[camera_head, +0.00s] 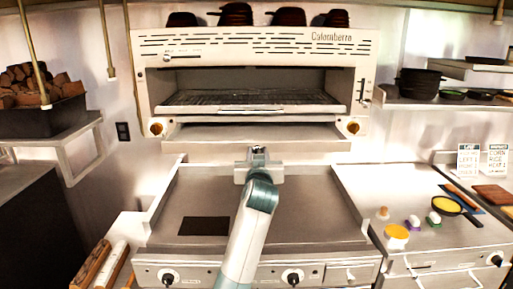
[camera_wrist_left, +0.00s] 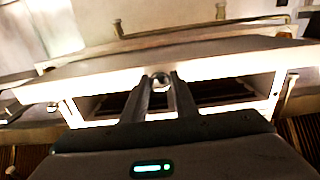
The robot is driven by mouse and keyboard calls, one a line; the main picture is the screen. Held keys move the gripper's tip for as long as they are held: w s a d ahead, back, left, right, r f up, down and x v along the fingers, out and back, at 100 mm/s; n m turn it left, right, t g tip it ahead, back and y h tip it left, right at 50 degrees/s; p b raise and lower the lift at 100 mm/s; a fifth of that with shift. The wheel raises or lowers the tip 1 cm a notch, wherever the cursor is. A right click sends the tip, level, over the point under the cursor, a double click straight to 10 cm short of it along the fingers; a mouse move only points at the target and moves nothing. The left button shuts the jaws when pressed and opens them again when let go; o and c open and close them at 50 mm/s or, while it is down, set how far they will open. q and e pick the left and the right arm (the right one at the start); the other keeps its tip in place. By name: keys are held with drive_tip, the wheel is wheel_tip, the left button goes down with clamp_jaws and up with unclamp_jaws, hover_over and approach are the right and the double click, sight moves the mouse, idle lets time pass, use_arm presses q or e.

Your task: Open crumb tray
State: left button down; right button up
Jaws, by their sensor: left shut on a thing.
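The crumb tray (camera_head: 205,147) is a pale, wide panel low on the front of the Colomberra grill oven (camera_head: 240,47). A flat grey surface shows behind its front edge, under the oven's cavity. My left gripper (camera_head: 257,152) is at the middle of the panel's front. In the left wrist view the two fingers of my left gripper (camera_wrist_left: 161,84) are shut on a small round metal knob (camera_wrist_left: 161,78) in front of the pale panel (camera_wrist_left: 220,66). The fingers hide part of the knob. My right gripper is in neither view.
A flat griddle (camera_head: 310,205) lies below the oven, under my left arm. To the right, a counter holds a small pan (camera_head: 446,205) and a yellow-topped container (camera_head: 397,231). A dark crate (camera_head: 45,112) stands on the left shelf. Dark pots (camera_head: 418,83) stand on the right shelf.

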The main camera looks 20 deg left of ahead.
use_arm(q)
drive_tip(key=v, duration=0.6)
drive_tip(key=shift+r+p, duration=0.1)
drive_tip(key=shift+p, duration=0.25)
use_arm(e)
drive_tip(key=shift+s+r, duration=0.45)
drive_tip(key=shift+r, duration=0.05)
use_arm(q)
drive_tip(key=c, duration=1.4)
unclamp_jaws()
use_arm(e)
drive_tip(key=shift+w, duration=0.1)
